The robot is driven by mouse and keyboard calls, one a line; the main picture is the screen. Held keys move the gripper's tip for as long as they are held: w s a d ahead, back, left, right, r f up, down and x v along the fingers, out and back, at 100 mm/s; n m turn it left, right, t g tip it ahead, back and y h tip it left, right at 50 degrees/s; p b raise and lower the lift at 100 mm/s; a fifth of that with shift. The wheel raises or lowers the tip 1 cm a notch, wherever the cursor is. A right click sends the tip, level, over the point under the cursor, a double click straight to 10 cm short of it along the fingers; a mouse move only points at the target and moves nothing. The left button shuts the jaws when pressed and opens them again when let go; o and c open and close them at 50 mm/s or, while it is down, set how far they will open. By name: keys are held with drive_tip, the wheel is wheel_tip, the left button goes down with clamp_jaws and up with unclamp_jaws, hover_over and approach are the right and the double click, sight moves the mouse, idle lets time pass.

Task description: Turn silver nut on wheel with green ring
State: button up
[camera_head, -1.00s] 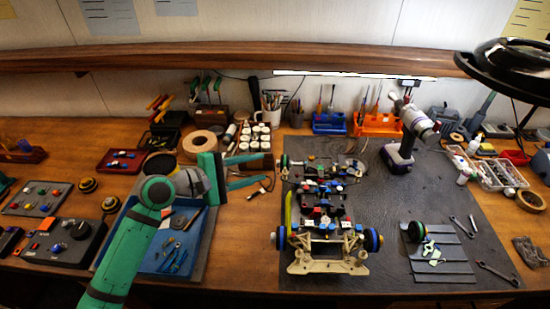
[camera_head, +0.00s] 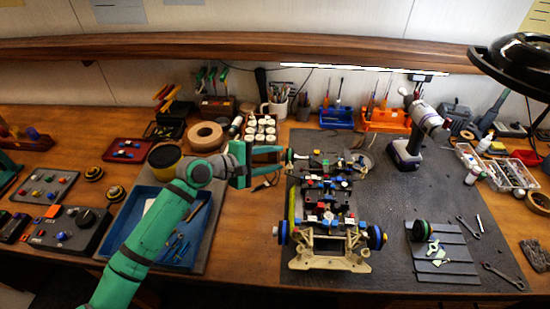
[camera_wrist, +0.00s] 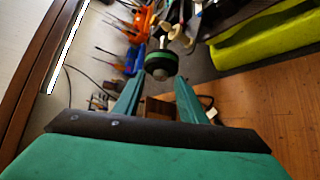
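The racecar chassis (camera_head: 328,262) stands on the dark mat. The wheel with the green ring (camera_wrist: 161,61) is at its far left corner, small in the head view (camera_head: 289,155). In the wrist view its silver nut (camera_wrist: 160,74) faces the camera, centred between my fingers. My gripper (camera_wrist: 159,84) is open and empty, with its fingertips just short of the wheel. In the head view my gripper (camera_head: 279,158) reaches in from the left, level with that wheel. I cannot tell whether a finger touches it.
The yellow-green side piece (camera_wrist: 265,38) of the car lies right of my fingers in the wrist view. A blue tray (camera_head: 147,195) lies under my arm. White jars (camera_head: 262,128) stand behind the gripper.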

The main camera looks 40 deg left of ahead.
idle(0.3)
drive_tip(key=shift+w+d, duration=0.1)
clamp_jaws()
drive_tip(key=shift+w+a+r+n+g+h, duration=0.3)
drive_tip(key=shift+n+g+h, duration=0.65)
drive_tip(key=shift+g, duration=0.8)
drive_tip(key=shift+w+a+r+n+g+h, duration=0.15)
drive_tip(key=shift+w+n+g+h, duration=0.4)
drive_tip(key=shift+n+g, duration=0.95)
drive_tip(key=shift+w+a+r+n+g+h, duration=0.1)
drive_tip(key=shift+w+a+n+g+h, duration=0.2)
drive_tip(key=shift+n+g+h, duration=1.15)
drive_tip(key=shift+m+g+y, duration=0.45)
drive_tip(key=shift+m+g, duration=0.05)
drive_tip(key=shift+g, duration=0.1)
unclamp_jaws()
drive_tip(key=shift+f, duration=0.1)
